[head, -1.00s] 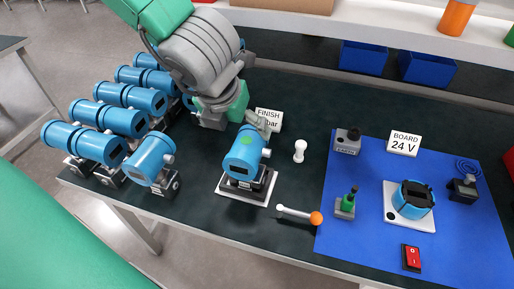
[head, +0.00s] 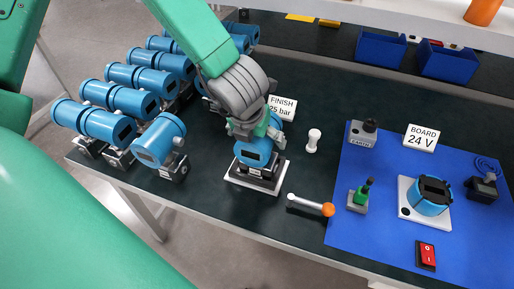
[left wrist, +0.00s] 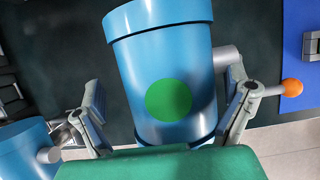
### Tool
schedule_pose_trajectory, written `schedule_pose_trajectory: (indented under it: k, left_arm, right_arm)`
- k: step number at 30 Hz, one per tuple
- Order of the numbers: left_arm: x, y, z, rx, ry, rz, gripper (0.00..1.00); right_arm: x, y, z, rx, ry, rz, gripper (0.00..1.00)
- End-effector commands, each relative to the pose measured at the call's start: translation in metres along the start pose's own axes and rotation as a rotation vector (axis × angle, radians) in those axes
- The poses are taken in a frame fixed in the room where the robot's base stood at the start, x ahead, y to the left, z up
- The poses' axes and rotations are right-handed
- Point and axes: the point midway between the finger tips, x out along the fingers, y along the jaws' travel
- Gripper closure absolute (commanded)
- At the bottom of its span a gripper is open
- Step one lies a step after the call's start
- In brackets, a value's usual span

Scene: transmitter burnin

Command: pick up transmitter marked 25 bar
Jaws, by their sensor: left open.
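A blue transmitter (head: 253,152) with a dark base stands on a white plate (head: 240,183) near the front of the dark bench. A sign (head: 282,106) reading FINISH 25 bar stands behind it. My left gripper (head: 257,130) is open over this transmitter and partly hides it. In the left wrist view, the transmitter's blue body (left wrist: 165,50) with a green dot lies between the two spread fingers of the gripper (left wrist: 168,108). I cannot tell whether either finger touches it. Any marking on the transmitter itself is not readable. My right gripper is not in view.
Several similar blue transmitters (head: 158,139) stand in rows to the left. To the right are a white knob (head: 313,140), an orange-tipped lever (head: 328,209) and a blue mat (head: 365,230) with a 24 V board sign (head: 419,138). A shelf runs along the back.

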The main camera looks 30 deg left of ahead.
Motion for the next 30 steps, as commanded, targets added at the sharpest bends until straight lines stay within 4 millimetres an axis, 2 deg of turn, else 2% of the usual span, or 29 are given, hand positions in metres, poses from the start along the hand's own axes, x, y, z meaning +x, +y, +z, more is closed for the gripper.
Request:
schedule_pose_trajectory:
  k: [8,9,11,15,25,30]
  left_arm:
    - [0.004,-0.003,0.0,0.003,-0.003,0.001,0.06]
    - [0.004,-0.002,0.0,0.002,-0.003,0.001,0.09]
    - [0.004,-0.001,0.0,0.002,-0.002,0.0,0.3]
    - [0.005,-0.001,0.0,0.001,-0.001,-0.003,0.8]
    - [0.004,-0.001,0.003,0.001,-0.004,-0.001,0.81]
    - [-0.01,-0.001,0.008,0.0,-0.007,-0.001,0.81]
  right_arm:
    - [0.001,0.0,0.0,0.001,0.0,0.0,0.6]
    - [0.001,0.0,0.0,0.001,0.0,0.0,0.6]
    - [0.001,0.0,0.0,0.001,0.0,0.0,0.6]
    - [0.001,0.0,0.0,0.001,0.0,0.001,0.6]
    - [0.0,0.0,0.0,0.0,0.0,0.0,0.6]
    - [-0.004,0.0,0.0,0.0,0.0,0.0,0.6]
